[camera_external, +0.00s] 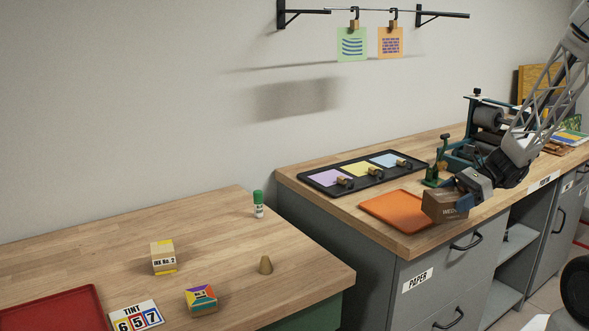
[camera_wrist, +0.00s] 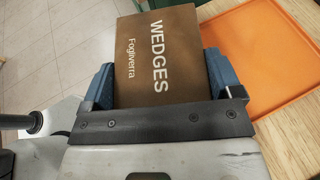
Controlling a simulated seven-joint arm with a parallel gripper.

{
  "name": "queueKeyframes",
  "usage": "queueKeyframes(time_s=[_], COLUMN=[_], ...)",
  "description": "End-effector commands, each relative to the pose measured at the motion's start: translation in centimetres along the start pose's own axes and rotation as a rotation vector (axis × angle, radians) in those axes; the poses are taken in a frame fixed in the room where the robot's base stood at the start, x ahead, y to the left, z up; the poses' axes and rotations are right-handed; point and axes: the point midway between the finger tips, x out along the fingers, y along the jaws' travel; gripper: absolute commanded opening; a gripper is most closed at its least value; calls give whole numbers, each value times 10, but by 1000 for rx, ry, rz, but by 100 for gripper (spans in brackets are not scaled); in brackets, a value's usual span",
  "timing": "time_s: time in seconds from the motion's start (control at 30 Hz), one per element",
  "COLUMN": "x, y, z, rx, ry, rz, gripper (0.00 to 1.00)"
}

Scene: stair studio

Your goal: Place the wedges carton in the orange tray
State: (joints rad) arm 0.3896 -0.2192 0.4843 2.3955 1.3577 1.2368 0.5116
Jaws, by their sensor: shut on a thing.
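The wedges carton (camera_external: 441,207) is a brown box, and its printed WEDGES face fills the middle of the wrist view (camera_wrist: 158,62). My gripper (camera_external: 466,191) is shut on the carton, with a blue finger on each side of it in the wrist view (camera_wrist: 160,82). The orange tray (camera_external: 392,210) lies flat and empty on the right-hand wooden counter. It also shows at the upper right of the wrist view (camera_wrist: 262,55), beside the carton. The carton is by the tray's right side, near the counter's front edge. Its exact height is hard to tell.
A black tray (camera_external: 328,184) with coloured cards lies behind the orange tray. The lower left table holds a red tray (camera_external: 55,309), an ink box (camera_external: 163,256) and a green-capped tube (camera_external: 258,205).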

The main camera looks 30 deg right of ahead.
Motion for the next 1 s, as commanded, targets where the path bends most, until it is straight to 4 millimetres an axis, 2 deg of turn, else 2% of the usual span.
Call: queueKeyframes(time_s=[0.23,0.67,0.87,1.0], x=[-13,-14,-11,-6], y=[10,11,4,-10], z=[-5,-6,-6,-5], rx=[10,11,12,12], ry=[0,-1,-1,-1], rz=[-25,-28,-27,-28], gripper=[57,57,57,57])
